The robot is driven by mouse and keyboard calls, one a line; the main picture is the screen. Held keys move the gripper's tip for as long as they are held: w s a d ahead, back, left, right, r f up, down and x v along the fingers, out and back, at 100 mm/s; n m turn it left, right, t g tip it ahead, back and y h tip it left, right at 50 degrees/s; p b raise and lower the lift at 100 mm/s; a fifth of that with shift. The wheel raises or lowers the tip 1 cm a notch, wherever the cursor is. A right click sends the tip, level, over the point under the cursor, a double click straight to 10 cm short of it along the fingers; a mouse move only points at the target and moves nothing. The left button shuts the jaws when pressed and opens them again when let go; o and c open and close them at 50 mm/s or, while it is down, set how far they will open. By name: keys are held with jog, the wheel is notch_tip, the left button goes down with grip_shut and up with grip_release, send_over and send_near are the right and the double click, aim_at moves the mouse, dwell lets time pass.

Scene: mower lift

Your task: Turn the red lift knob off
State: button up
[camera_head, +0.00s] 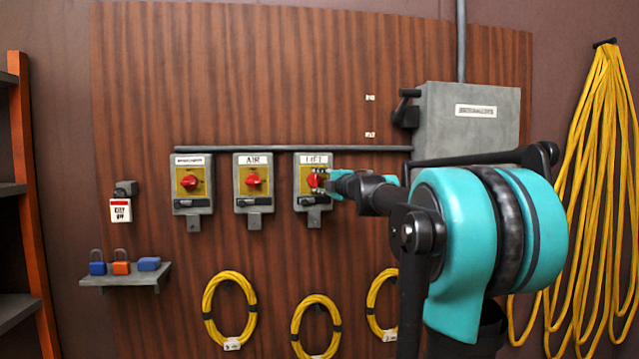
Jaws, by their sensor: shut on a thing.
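The red lift knob (313,180) sits on a yellow plate on the grey switch box labelled LIFT (314,203), the rightmost of three boxes on the wood panel. My gripper (319,181) reaches in from the right and is shut on the lift knob. The gripper's fingers hide part of the knob, so I cannot tell its exact angle. My teal and black arm fills the right foreground and covers part of the panel.
Two like boxes with red knobs, AIR (253,203) and another (192,203), stand to the left. A shelf (120,277) holds padlocks. A grey cabinet (450,130) is at upper right. Yellow cable coils (231,310) hang below, and long yellow cable (590,170) hangs at far right.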

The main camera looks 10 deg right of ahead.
jog(key=o, duration=1.1)
jog(key=shift+s, duration=0.1)
jog(key=v, duration=1.2)
jog(key=shift+a, duration=0.1)
